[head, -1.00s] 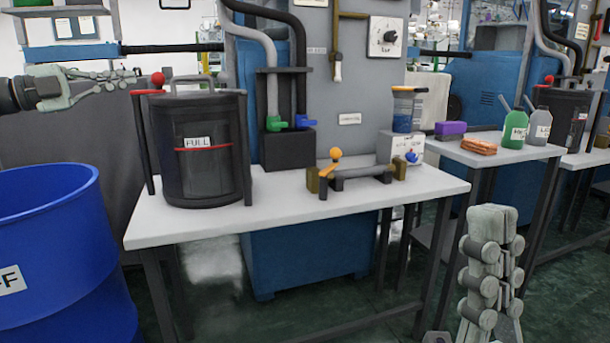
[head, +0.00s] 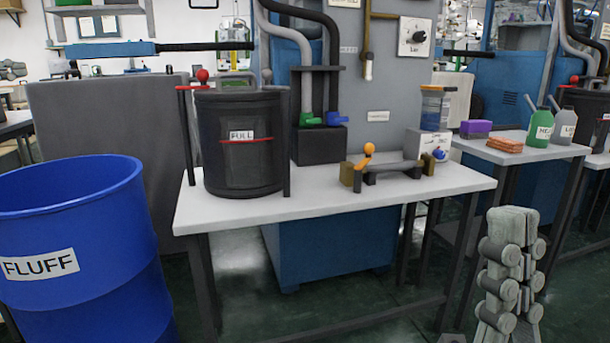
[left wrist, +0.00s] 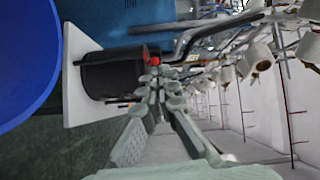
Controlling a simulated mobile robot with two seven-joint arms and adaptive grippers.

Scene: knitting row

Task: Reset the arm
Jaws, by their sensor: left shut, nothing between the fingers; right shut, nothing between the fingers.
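My left gripper (left wrist: 157,80) shows in the left wrist view, its grey-green fingers shut with nothing between them. In that picture its fingertips overlap the right side of a black canister; I cannot tell the distance between them. I cannot make out this gripper clearly in the head view. My right gripper (head: 514,222) stands upright at the lower right of the head view, in front of the table. It is shut and empty.
The black canister labelled FULL (head: 240,165) stands on the white table (head: 330,208), with an orange-knobbed fixture (head: 395,172) to its right. A blue FLUFF drum (head: 90,235) stands at left. Bottles (head: 540,128) stand on the right-hand table.

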